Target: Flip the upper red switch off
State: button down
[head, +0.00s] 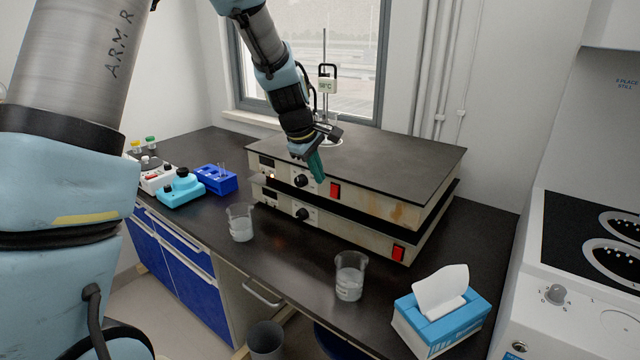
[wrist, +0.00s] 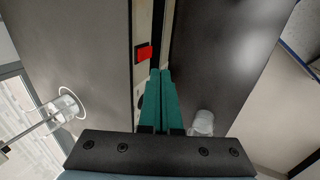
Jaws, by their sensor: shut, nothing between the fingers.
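The upper red switch (head: 335,190) is on the front face of the upper hotplate unit (head: 375,207), right of a black knob (head: 301,181). It also shows in the wrist view (wrist: 143,53), just beyond and left of my fingertips. A lower red switch (head: 398,253) is on the unit underneath. My gripper (head: 318,178) has green fingers that are shut and empty. It is in front of the upper unit's face, between the knob and the upper switch. In the wrist view, its fingertips (wrist: 160,72) lie together. I cannot tell whether they touch the unit, nor which way the switch is tipped.
Glass beakers (head: 240,223) and (head: 349,277) stand on the black bench in front of the units. A tissue box (head: 440,318) is at the front right. A blue rack (head: 216,179) and a turquoise device (head: 180,190) are at the left. A thermometer stand (head: 326,85) rises behind.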

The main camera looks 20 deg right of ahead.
notch_tip(320, 180, up, 7)
jog(key=a+b, duration=0.1)
jog(key=shift+s, duration=0.35)
jog(key=shift+a, duration=0.1)
jog(key=shift+a, duration=0.1)
jog(key=s+a+f+m+y, duration=0.1)
jog(key=a+f+m, duration=0.15)
jog(key=a, duration=0.85)
jog(key=s+a+f+m+y, duration=0.1)
jog(key=a+f+y, duration=0.15)
jog(key=a, duration=0.75)
jog(key=s+a+f+m, duration=0.3)
jog(key=s+a, duration=0.6)
jog(key=a, duration=0.4)
jog(key=shift+s+a+f+g+y, duration=0.2)
jog(key=shift+a+f+g+y, duration=0.2)
jog(key=shift+f, duration=0.3)
